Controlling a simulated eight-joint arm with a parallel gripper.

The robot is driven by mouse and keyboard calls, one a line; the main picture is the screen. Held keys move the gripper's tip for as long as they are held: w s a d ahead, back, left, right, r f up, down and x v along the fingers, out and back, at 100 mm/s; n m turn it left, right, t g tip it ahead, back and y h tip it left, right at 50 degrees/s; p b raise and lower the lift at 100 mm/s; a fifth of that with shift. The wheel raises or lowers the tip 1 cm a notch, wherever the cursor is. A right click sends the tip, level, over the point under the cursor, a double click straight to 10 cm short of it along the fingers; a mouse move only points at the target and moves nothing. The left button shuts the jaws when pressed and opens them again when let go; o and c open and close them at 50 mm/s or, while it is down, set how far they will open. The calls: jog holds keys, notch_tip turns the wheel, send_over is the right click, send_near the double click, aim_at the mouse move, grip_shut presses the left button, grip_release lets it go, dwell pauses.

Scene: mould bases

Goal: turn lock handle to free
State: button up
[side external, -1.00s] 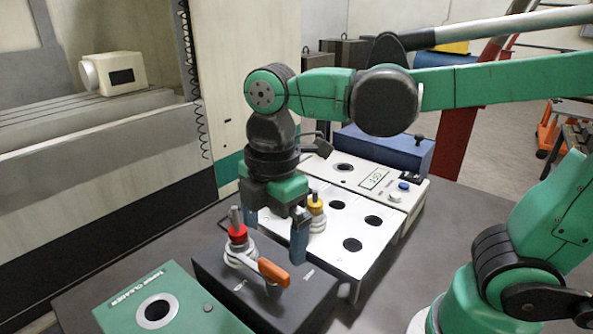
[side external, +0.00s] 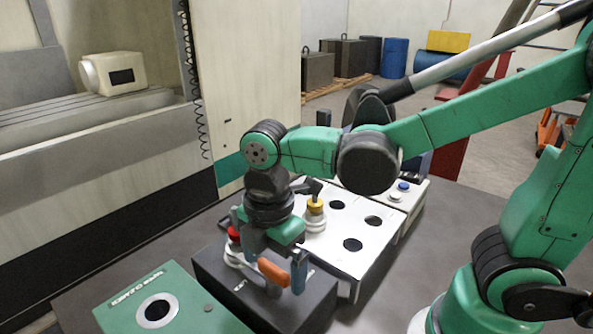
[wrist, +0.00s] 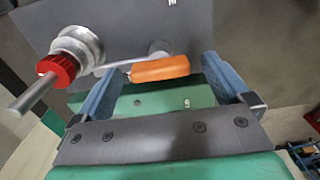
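The lock handle is an orange grip (side external: 273,272) on a metal lever, set on a dark lock block (side external: 315,308). It also shows in the wrist view (wrist: 160,68), lying between the two blue fingers. My gripper (side external: 268,273) is low over the block with its fingers open on either side of the handle. In the wrist view my gripper (wrist: 163,85) shows a gap between the orange grip and the right finger; the lever passes close to the left finger, and I cannot tell if they touch. The red-collared holder (wrist: 58,70) stands at the lever's other end.
A green tool cleaner box (side external: 165,305) stands left of the block. A machine wall (side external: 245,100) rises at the back left.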

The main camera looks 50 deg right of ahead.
jog(key=c, duration=1.1)
jog(key=shift+m, duration=0.3)
jog(key=m, duration=1.3)
jog(key=shift+m, duration=2.1)
